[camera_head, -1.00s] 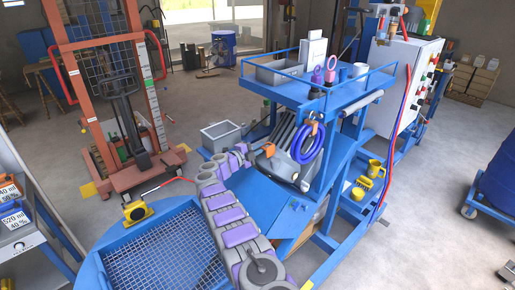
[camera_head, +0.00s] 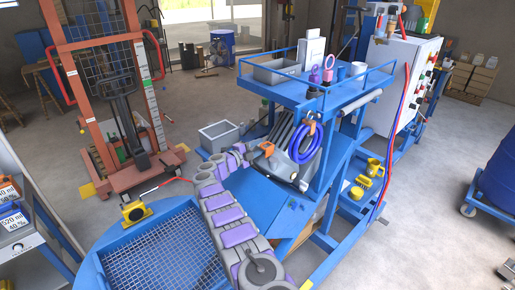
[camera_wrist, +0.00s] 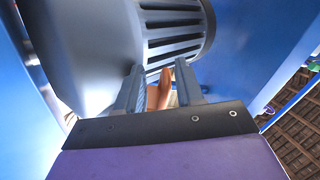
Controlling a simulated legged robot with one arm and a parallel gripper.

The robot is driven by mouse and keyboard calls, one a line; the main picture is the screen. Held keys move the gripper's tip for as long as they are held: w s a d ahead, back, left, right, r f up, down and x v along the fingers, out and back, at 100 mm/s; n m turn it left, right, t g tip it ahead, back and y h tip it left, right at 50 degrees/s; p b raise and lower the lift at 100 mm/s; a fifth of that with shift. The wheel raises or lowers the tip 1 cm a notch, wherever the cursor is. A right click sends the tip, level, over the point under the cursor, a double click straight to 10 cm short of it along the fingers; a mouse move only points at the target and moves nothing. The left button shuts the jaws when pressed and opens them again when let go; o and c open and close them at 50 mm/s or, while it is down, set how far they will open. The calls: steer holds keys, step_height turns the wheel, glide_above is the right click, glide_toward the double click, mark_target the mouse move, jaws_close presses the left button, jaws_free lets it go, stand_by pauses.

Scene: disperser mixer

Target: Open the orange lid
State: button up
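The orange lid (camera_head: 267,149) is a small orange piece at the left side of a grey finned motor (camera_head: 304,146) under the blue upper platform. My gripper is at the end of my purple and grey arm, close to the lid; its fingers are too small to make out in the head view. In the wrist view my gripper (camera_wrist: 159,72) has its two grey fingers apart. An orange-brown part (camera_wrist: 157,92), seemingly the lid, shows between them, with a narrow gap at the right finger. Whether the left finger touches it is unclear. The motor's ribbed body (camera_wrist: 175,25) lies just beyond.
A coiled blue hose (camera_head: 308,143) hangs right of the motor. Blue frame walls (camera_wrist: 250,50) stand close on both sides in the wrist view. A blue mesh platform (camera_head: 150,262) lies front left. A railed tray (camera_head: 330,98) with several items is above.

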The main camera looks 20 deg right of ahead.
steer(key=v, duration=1.7)
steer(key=shift+a+p, duration=0.3)
steer(key=shift+p, duration=0.05)
steer(key=shift+f, duration=0.1)
